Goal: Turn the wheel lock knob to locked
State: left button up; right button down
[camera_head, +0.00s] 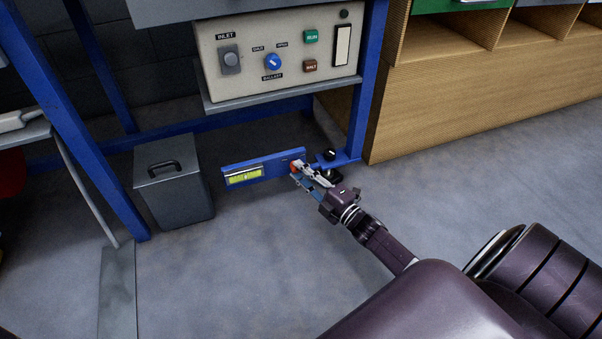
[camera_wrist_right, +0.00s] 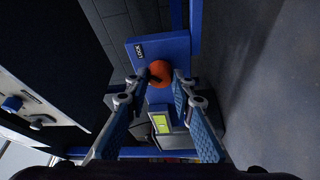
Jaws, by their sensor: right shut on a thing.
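The wheel lock knob is orange-red and round (camera_wrist_right: 160,73), mounted on a blue plate (camera_head: 262,167) low at the foot of the blue frame. In the right wrist view a label reading LOCK (camera_wrist_right: 139,52) sits on the plate beside it. My right gripper (camera_head: 298,167) is shut on the knob, with one finger on each side, as the right wrist view also shows (camera_wrist_right: 160,77). In the head view the fingers hide most of the knob. A dark mark shows on the knob, but I cannot tell its exact setting. My left gripper is not in view.
A yellow-green level vial (camera_head: 244,176) is on the same plate. A black knob (camera_head: 330,154) stands by the frame leg. A grey lidded bin (camera_head: 174,185) is to the left. A control panel (camera_head: 278,52) is above. Open floor lies in front.

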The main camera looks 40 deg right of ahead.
jog(key=c, duration=1.7)
grip_release()
jog(key=shift+o, duration=0.2)
jog(key=s+d+f, duration=0.1)
jog(key=s, duration=1)
jog(key=shift+s+d, duration=0.4)
